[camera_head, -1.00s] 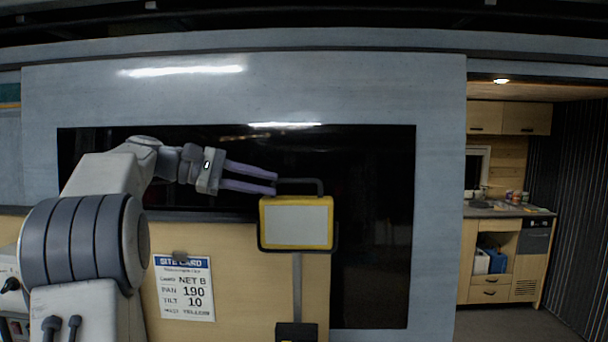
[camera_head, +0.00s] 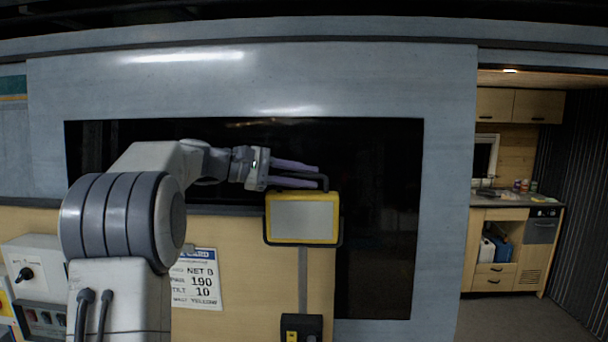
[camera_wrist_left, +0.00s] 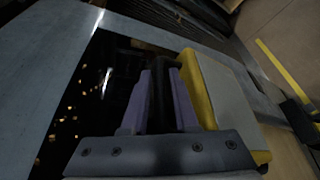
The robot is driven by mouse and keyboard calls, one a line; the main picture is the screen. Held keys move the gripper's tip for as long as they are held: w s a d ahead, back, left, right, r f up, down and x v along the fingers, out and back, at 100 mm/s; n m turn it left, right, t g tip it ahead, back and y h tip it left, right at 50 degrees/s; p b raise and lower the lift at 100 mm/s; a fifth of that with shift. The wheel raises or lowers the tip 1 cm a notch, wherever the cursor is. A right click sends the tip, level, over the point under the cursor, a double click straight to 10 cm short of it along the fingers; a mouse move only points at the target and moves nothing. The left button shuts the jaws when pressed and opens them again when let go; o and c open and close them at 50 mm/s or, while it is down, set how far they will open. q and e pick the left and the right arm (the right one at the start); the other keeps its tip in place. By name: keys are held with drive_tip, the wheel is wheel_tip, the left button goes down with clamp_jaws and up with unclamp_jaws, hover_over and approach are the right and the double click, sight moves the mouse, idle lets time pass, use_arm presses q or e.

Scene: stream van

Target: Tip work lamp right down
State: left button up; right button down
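The work lamp (camera_head: 303,218) has a yellow frame around a pale panel and a black handle (camera_head: 322,181) on top. It stands on a grey post at the front of the counter, its panel facing me. My left gripper (camera_head: 317,173) is at the lamp's top with its two purple fingers apart. In the left wrist view the lamp (camera_wrist_left: 225,95) is just right of the open fingers (camera_wrist_left: 162,72), and a dark bar, apparently the handle, lies between them. I cannot tell if the fingers touch it. My right gripper is not in view.
A site card (camera_head: 203,280) reading NET B, PAN 190, TILT 10 hangs on the wooden front, partly behind my left arm. A control box (camera_head: 35,262) with a knob is at the lower left. A dark window opening (camera_head: 385,220) lies behind the lamp. A kitchenette (camera_head: 505,240) is at right.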

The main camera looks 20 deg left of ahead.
use_arm(q)
clamp_jaws()
idle(1.4)
